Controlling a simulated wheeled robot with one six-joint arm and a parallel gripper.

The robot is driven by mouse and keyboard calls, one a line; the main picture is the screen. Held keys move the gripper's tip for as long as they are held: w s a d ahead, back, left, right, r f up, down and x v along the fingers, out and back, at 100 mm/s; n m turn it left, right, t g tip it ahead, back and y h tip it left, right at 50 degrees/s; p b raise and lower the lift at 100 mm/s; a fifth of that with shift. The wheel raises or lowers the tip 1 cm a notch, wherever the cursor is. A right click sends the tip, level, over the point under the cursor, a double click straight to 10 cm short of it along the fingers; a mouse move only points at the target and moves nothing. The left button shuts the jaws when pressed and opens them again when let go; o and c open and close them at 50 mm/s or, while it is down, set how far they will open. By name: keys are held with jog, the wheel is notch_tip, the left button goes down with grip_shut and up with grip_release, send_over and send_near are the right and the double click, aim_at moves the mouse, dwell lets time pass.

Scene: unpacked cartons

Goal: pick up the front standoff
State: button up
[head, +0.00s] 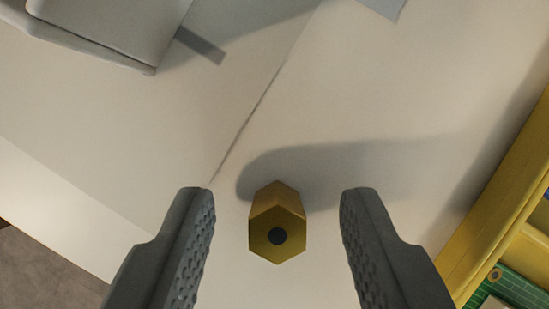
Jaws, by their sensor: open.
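A brass-coloured hexagonal standoff (277,222) stands upright on the pale surface in the lower middle of the head view. A dark round hole shows in its top face. My gripper (276,205) is open, with one grey textured finger to the left of the standoff and one to the right. There is a gap on both sides, and neither finger appears to touch it. No other standoff is in view.
A yellow frame (490,215) with a green board (508,287) beside it lies along the right edge. A grey rounded object (115,25) is at the upper left. The pale surface (330,90) beyond the standoff is mostly clear. Its edge shows at the lower left, with floor beyond.

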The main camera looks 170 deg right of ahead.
grip_shut()
dwell(0.3)
